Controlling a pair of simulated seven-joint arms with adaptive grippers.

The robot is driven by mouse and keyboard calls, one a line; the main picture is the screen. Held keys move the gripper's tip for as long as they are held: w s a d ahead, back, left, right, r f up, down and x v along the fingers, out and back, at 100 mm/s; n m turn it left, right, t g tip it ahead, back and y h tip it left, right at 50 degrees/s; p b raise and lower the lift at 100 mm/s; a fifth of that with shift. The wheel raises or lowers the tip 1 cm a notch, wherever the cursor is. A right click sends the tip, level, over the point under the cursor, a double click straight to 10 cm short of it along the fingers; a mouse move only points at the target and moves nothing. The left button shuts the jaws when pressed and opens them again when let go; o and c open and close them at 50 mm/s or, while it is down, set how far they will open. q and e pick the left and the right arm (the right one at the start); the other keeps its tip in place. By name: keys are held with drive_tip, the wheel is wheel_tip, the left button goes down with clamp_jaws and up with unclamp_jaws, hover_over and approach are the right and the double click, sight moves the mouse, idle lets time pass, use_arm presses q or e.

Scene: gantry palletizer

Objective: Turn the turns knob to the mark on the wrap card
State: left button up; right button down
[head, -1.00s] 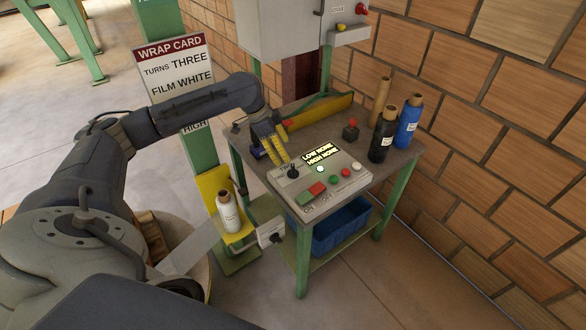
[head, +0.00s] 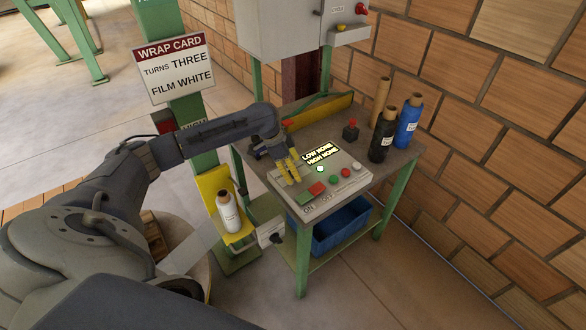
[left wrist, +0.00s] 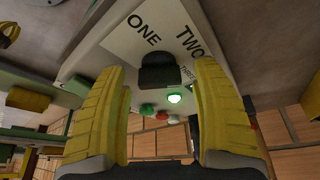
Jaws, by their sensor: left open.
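The wrap card (head: 174,68) on the green post reads TURNS THREE, FILM WHITE. My left gripper (head: 292,178) is over the left part of the grey control panel (head: 322,193) and hides the knob in the head view. In the left wrist view the black turns knob (left wrist: 158,72) lies between the yellow fingers of my open left gripper (left wrist: 165,90), with gaps on both sides. The labels ONE, TWO and THREE are printed around it. Which label the knob points to I cannot tell. My right gripper is not in view.
The panel has a display reading LOW NONE, HIGH NONE (head: 321,154) and several coloured buttons (head: 333,178). Black (head: 382,138), blue (head: 408,122) and tan rolls stand at the table's right. A white roll (head: 228,212) stands on a yellow holder. A blue bin (head: 342,228) sits below.

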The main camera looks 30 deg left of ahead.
use_arm(q)
drive_tip(key=shift+c, duration=0.4)
drive_tip(key=c, duration=1.3)
drive_tip(key=shift+d+m+g+h, duration=0.1)
drive_tip(key=shift+m+g+h, duration=0.25)
drive_tip(key=shift+m, duration=1.05)
drive_tip(key=o, duration=1.1)
drive_tip(key=shift+w+d, duration=0.1)
drive_tip(key=shift+o, duration=1.4)
drive_tip(key=v, duration=1.2)
